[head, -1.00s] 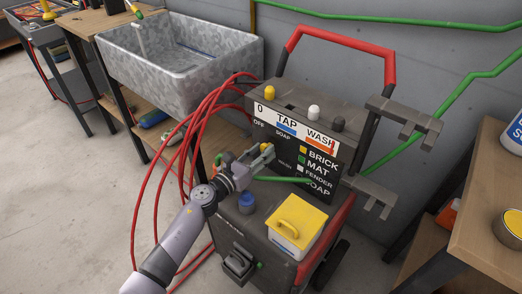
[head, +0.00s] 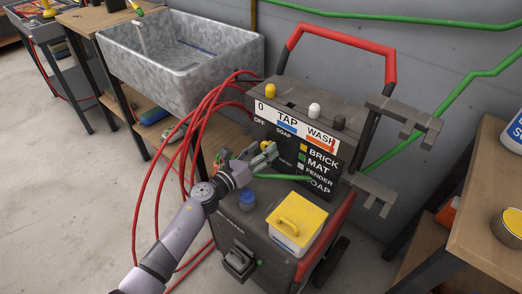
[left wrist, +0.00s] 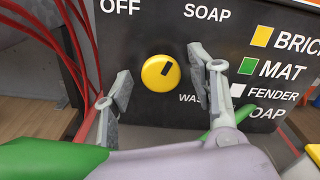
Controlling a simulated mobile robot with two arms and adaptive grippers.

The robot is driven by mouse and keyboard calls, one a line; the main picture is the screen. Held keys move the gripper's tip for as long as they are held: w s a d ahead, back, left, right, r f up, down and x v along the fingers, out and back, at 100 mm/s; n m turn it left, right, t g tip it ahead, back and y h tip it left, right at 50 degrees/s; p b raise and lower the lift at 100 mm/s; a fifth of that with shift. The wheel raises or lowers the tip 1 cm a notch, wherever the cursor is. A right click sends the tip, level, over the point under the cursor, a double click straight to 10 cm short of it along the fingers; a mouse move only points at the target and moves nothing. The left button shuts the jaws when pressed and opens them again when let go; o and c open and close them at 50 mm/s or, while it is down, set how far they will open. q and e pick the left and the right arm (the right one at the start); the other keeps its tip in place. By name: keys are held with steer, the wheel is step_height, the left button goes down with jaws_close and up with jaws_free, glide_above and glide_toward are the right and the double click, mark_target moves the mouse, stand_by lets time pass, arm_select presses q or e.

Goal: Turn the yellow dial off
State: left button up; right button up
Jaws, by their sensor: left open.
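The round yellow dial (left wrist: 154,76) is on the black front panel of the washer unit (head: 290,187). Its dark pointer mark points up and right, towards the word SOAP. OFF is printed to its upper left and WASH, partly covered, to its lower right. My left gripper (left wrist: 160,75) is open in front of the panel, with one finger on each side of the dial. The fingers look apart from the dial; I cannot tell how far their tips are from the panel. My right gripper is in neither view.
Several red hoses (head: 163,165) loop left of the unit. A yellow-lidded box (head: 294,222) and a blue cap (head: 247,198) sit on its lower deck. Yellow, white and dark knobs stand on its top.

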arm_select(q)
steer(key=v, duration=0.7)
steer(key=shift+s, duration=0.2)
steer(key=shift+s+a, duration=0.1)
steer(key=shift+a, duration=0.1)
